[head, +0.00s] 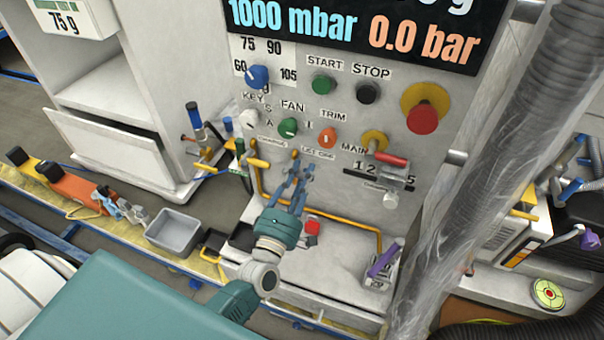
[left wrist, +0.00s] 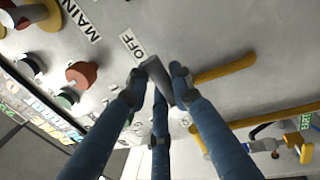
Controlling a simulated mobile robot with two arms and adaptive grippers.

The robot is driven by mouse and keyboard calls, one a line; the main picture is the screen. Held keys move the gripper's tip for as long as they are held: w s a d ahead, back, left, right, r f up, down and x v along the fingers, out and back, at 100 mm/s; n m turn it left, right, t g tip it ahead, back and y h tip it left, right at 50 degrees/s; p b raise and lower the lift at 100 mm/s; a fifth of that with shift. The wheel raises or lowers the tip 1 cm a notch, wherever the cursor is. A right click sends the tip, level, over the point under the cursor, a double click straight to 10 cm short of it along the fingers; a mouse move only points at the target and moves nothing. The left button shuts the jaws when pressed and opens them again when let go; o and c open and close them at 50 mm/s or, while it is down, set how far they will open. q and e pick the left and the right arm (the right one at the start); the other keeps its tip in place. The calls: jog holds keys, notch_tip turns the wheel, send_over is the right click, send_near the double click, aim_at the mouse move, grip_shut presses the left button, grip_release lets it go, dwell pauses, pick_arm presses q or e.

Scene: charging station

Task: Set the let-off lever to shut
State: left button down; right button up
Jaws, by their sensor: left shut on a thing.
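The let-off lever (head: 295,154) shows as a small yellow piece under the LET OFF label on the white panel. My left gripper (head: 300,172) reaches up to it, and its fingers hide most of the lever. In the left wrist view, my blue fingers (left wrist: 158,85) are closed around a grey bar (left wrist: 156,72) just beside the OFF label (left wrist: 131,46). The lever's exact angle is hard to tell behind the fingers. My right gripper is not in view.
The yellow charge lever (head: 258,163) sits close on the left, with yellow pipe (head: 340,227) below. The green fan knob (head: 288,127) and orange trim knob (head: 327,137) are just above. A transparent-wrapped hose (head: 480,150) hangs further right.

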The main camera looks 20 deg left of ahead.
pick_arm(q)
jog(key=c, duration=1.6)
grip_release()
jog(key=shift+o, duration=0.3)
jog(key=shift+s, duration=0.1)
jog(key=s+f, duration=0.2)
jog(key=s, duration=0.9)
jog(key=shift+s+d+f, duration=0.2)
jog(key=shift+s+d, duration=0.15)
